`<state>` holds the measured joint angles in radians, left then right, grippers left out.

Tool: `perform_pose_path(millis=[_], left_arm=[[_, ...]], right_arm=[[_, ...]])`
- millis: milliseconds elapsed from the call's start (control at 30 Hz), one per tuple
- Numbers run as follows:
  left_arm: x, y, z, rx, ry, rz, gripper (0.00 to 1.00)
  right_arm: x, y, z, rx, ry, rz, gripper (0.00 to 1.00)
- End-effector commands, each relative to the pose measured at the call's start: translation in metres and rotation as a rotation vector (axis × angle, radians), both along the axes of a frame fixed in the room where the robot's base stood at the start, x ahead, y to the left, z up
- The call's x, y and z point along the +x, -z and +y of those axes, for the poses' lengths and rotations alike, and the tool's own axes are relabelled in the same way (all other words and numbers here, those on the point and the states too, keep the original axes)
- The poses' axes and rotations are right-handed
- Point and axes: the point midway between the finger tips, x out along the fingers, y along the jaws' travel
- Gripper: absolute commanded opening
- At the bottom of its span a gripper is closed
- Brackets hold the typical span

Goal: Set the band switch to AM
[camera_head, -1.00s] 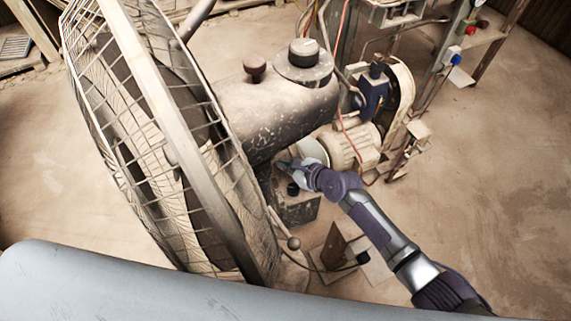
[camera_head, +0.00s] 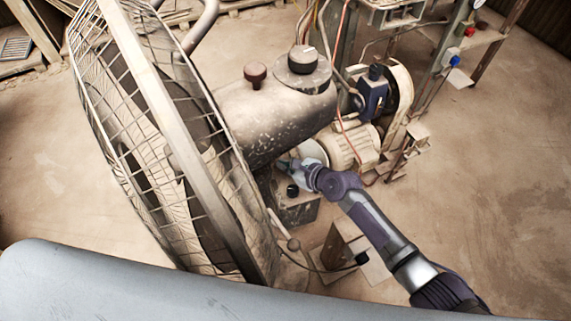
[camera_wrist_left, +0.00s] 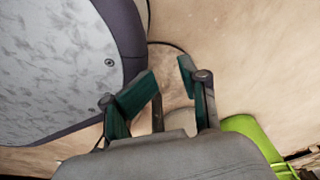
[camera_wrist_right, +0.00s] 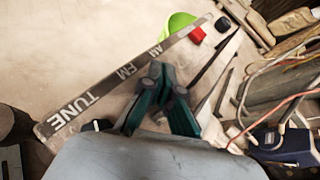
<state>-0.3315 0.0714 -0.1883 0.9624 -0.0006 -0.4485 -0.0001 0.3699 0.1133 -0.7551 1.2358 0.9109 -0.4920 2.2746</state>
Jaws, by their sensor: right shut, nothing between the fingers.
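In the right wrist view, a dark strip (camera_wrist_right: 88,98) carries the words TUNE, FM and AM in pale letters. A small red part (camera_wrist_right: 197,35) and a black knob (camera_wrist_right: 222,25) show beyond its AM end; I cannot tell which part is the band switch. My right gripper (camera_wrist_right: 160,72) is shut and empty, its tips beside the strip near FM, contact unclear. In the head view, my right gripper (camera_head: 282,165) is by the dark box (camera_head: 300,212) with a black knob (camera_head: 292,190), under the fan's motor housing. My left gripper (camera_wrist_left: 168,72) is open and empty.
The large caged fan (camera_head: 165,150) fills the left of the head view, its motor housing (camera_head: 275,118) overhanging the box. A motor (camera_head: 350,148) and a metal frame (camera_head: 445,60) stand behind. A cable runs near the floor.

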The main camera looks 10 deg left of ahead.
Motion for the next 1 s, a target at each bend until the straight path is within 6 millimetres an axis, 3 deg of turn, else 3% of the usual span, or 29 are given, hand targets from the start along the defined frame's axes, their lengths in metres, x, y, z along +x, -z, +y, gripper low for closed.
perform_pose_path(millis=[100,200,367,800,1000], left_arm=[[-0.008,0.003,0.006,0.01,0.0,0.017,0.4],[-0.032,0.008,0.021,0.031,0.0,0.06,0.4],[-0.029,0.007,0.018,0.027,0.002,0.054,0.4],[-0.024,0.006,0.014,0.021,0.002,0.045,0.4],[-0.024,0.006,0.014,0.02,0.002,0.043,0.4]], right_arm=[[0.0,0.0,0.0,0.0,0.0,0.0,0.0],[-0.001,0.0,-0.001,0.0,0.0,0.0,0.0],[-0.006,-0.005,-0.008,0.002,-0.001,0.0,0.0],[-0.035,-0.034,-0.05,0.001,0.001,0.001,0.0],[-0.039,-0.04,-0.057,0.001,0.0,0.0,0.0]])
